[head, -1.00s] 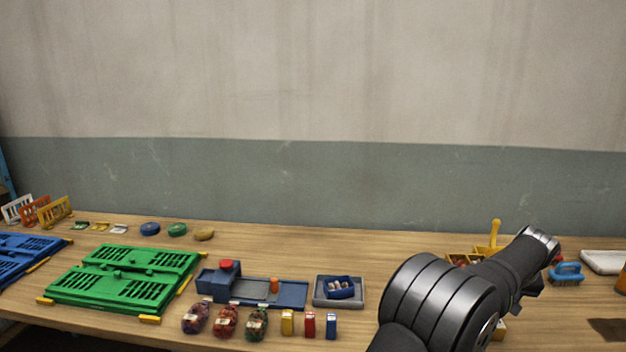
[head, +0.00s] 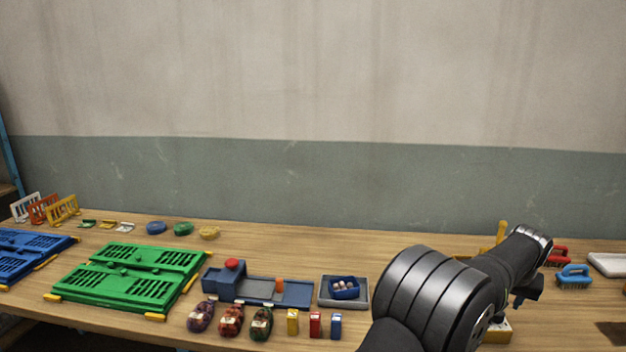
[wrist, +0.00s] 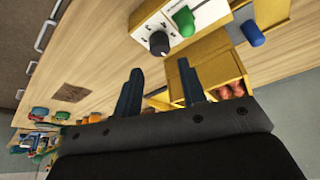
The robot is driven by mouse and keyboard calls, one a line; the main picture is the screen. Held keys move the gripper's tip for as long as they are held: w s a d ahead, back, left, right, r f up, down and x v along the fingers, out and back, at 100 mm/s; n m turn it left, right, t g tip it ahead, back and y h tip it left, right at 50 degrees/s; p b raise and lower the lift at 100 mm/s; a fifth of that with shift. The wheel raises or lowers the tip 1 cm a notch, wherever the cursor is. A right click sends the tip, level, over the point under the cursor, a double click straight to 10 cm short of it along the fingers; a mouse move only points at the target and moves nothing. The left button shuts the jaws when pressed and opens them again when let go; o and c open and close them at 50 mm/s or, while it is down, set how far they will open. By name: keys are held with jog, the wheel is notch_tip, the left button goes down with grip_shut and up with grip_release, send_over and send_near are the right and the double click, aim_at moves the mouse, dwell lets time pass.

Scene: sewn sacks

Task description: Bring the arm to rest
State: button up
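My arm reaches in from the bottom right of the head view, its wrist (head: 525,243) over the right part of the table. My gripper (wrist: 160,78) shows in the wrist view with two dark fingers well apart and nothing between them. Its fingers point over the table, near a yellow tray (wrist: 215,75) with reddish things in it. I cannot tell whether a finger touches the tray. In the head view the arm hides most of the gripper and part of the yellow tray.
Three filled sacks (head: 231,321) stand at the table front beside small yellow, red and blue boxes (head: 315,325). Green panels (head: 130,278) lie left; a blue brush (head: 573,274) lies right. Bare wood shows behind.

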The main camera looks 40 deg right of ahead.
jog(key=v, duration=1.1)
jog(key=w+a+f+m+t+y, duration=0.1)
jog(key=a+f+m+t, duration=0.1)
jog(key=f+m+t, duration=0.1)
jog(key=w+a+f+m+t+y, duration=0.1)
jog(key=a+f+m+t, duration=0.2)
jog(key=f, duration=0.5)
jog(key=shift+w+a+f+m+t, duration=0.35)
jog(key=shift+m+t, duration=0.25)
jog(key=shift+m, duration=0.8)
jog(key=shift+r, duration=0.15)
jog(key=s+d+r+n+g+h, duration=0.2)
jog(key=d+r+n+g, duration=0.4)
jog(key=r, duration=0.4)
jog(key=n+g, duration=0.1)
jog(key=n, duration=0.1)
jog(key=shift+s+d+r+n, duration=0.15)
jog(key=shift+s+r+n, duration=0.1)
jog(key=shift+n, duration=0.15)
